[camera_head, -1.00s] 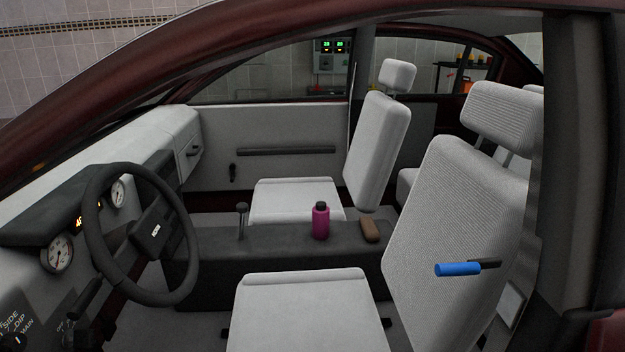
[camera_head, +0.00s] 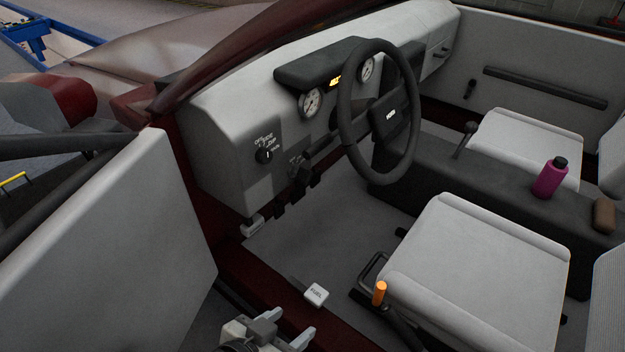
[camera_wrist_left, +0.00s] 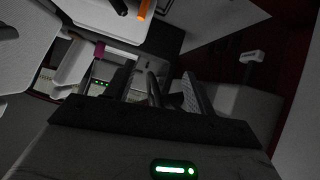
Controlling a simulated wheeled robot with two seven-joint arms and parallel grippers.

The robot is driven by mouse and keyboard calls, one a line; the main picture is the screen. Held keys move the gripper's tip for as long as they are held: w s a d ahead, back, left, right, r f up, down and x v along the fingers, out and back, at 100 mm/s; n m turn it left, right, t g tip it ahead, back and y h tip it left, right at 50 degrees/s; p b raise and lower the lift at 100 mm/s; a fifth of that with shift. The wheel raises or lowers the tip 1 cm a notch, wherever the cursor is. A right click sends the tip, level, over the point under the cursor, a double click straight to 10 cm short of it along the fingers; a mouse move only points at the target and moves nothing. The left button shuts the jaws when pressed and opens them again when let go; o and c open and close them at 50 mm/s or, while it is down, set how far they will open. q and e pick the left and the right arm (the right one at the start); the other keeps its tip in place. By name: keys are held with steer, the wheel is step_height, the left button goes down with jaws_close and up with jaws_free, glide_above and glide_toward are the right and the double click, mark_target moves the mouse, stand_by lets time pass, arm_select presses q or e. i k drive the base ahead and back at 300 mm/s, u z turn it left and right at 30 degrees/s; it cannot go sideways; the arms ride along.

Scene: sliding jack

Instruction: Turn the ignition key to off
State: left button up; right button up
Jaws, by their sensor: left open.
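The ignition switch (camera_head: 300,168) sits on the light dashboard, left of the black steering wheel (camera_head: 352,110), with small "OFF" lettering beside it. It is dark and small, and I cannot tell the key's angle. My left gripper (camera_head: 287,328) is at the bottom edge of the head view, by the door sill, well below and apart from the switch. Its two grey fingers are spread with nothing between them. In the left wrist view the open fingers (camera_wrist_left: 160,90) show, with the steering wheel partly seen beyond them. My right gripper is not in view.
A round light knob (camera_head: 264,156) is left of the ignition. The open door (camera_head: 110,240) stands at left. A white fuel-release tab (camera_head: 316,294), an orange-tipped lever (camera_head: 380,292) and the driver's seat (camera_head: 480,270) are low and right. A magenta bottle (camera_head: 550,178) stands on the console.

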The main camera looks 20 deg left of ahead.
mark_target(303, 176)
steer(key=u, duration=0.05)
steer(key=k, duration=1.1)
steer(key=z, duration=0.65)
steer(key=i, duration=1.05)
steer(key=u, duration=0.1)
